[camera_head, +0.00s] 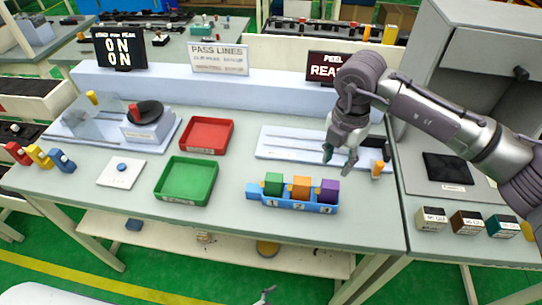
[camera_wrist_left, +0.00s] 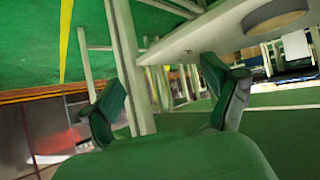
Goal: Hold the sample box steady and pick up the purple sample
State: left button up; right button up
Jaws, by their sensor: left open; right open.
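The blue sample box (camera_head: 254,192) lies near the front middle of the grey table. It holds a green sample (camera_head: 273,184), an orange sample (camera_head: 300,187) and a purple sample (camera_head: 329,190), the purple one at its right end. My right gripper (camera_head: 341,160) hangs open and empty above the table, behind and a little right of the purple sample, apart from it. My left gripper (camera_head: 265,296) shows only as a tip at the bottom edge of the head view, below the table front. In the left wrist view its fingers (camera_wrist_left: 165,105) are spread wide with nothing between them.
A green tray (camera_head: 160,195) and a red tray (camera_head: 229,137) are left of the box. A pale slotted plate (camera_head: 275,143) lies behind it. An orange peg (camera_head: 377,170) stands beside my right gripper. Small labelled boxes (camera_head: 466,222) stand at right. The table in front of the box is clear.

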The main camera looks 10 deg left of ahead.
pick_arm(q)
jog(key=d+r+m+g+h, duration=0.2)
jog(key=d+r+m+h, duration=0.65)
jog(key=d+r, duration=0.95)
jog(key=s+d+r+m+g+h, duration=0.5)
jog(key=s+d+r+m+g, duration=0.1)
jog(key=s+r+g, duration=0.25)
notch_tip(320, 180, up, 18)
jog(key=m+t+y, duration=0.2)
jog(key=m+y, duration=1.8)
jog(key=m, duration=1.2)
send_over(271, 192)
jog(key=w, duration=0.1)
jog(key=shift+d, duration=0.2)
jog(key=shift+w+a+y, duration=0.25)
jog(key=shift+a+y, duration=0.05)
jog(key=shift+y, duration=0.05)
jog(key=shift+a+f, duration=0.15)
jog(key=shift+f, duration=0.15)
notch_tip(271, 192, down, 13)
jog(key=shift+f, duration=0.1)
